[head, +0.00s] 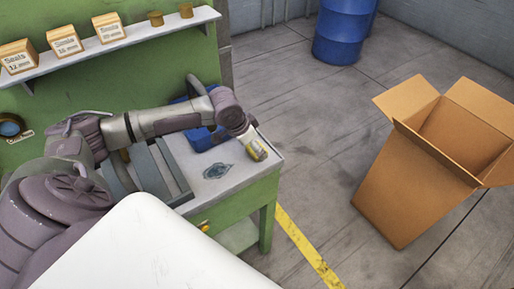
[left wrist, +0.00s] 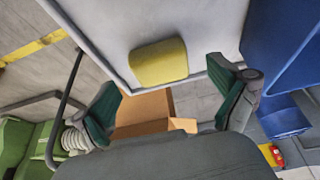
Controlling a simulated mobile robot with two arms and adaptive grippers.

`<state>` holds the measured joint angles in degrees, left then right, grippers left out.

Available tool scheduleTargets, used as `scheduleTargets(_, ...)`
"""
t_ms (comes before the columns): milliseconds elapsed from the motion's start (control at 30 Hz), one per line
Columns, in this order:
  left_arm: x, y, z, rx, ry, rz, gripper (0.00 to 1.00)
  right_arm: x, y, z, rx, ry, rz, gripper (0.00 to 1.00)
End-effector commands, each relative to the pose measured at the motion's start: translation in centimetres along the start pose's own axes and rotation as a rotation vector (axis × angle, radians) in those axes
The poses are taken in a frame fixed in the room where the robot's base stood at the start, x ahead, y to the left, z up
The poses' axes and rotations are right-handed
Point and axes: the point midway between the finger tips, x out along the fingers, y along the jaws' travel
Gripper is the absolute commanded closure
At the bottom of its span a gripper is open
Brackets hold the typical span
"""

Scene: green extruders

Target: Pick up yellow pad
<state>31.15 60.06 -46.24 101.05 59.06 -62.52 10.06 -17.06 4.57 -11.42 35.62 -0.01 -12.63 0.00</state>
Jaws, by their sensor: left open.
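The yellow pad (left wrist: 158,62) lies on the pale grey bench top near its edge in the left wrist view. It shows as a small yellow patch (head: 257,150) at the right corner of the bench in the head view, partly covered by my gripper. My left gripper (left wrist: 163,82) is open, with a dark green pad on each finger. Its fingers are on both sides of the yellow pad in the picture, with clear gaps. Whether they are level with it I cannot tell. My right gripper is not in view.
A blue bin (head: 205,137) stands on the green bench (head: 265,192) behind my arm; it is close on the right in the left wrist view (left wrist: 280,50). An open cardboard box (head: 405,190) and a blue barrel (head: 342,30) stand on the floor. A shelf (head: 130,38) holds small boxes.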

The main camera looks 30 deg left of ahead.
Motion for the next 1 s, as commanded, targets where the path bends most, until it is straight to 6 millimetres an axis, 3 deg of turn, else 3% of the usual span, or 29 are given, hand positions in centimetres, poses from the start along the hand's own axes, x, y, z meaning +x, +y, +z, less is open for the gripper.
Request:
scheduleTargets(167, 1.8, 0.0, 0.0, -0.001, 0.0, 0.0, 0.03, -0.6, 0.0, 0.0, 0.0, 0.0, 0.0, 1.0)
scheduleTargets(400, 2.0, 0.0, 0.0, 0.001, 0.001, 0.0, 0.03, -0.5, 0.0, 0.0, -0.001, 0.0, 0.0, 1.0)
scheduleTargets(767, 2.0, 0.0, 0.0, 0.0, 0.0, 0.0, 0.62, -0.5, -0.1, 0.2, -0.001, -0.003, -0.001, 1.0)
scheduleTargets(1000, 1.9, 0.0, 0.0, 0.0, 0.001, -0.001, 0.62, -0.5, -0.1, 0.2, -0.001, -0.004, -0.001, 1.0)
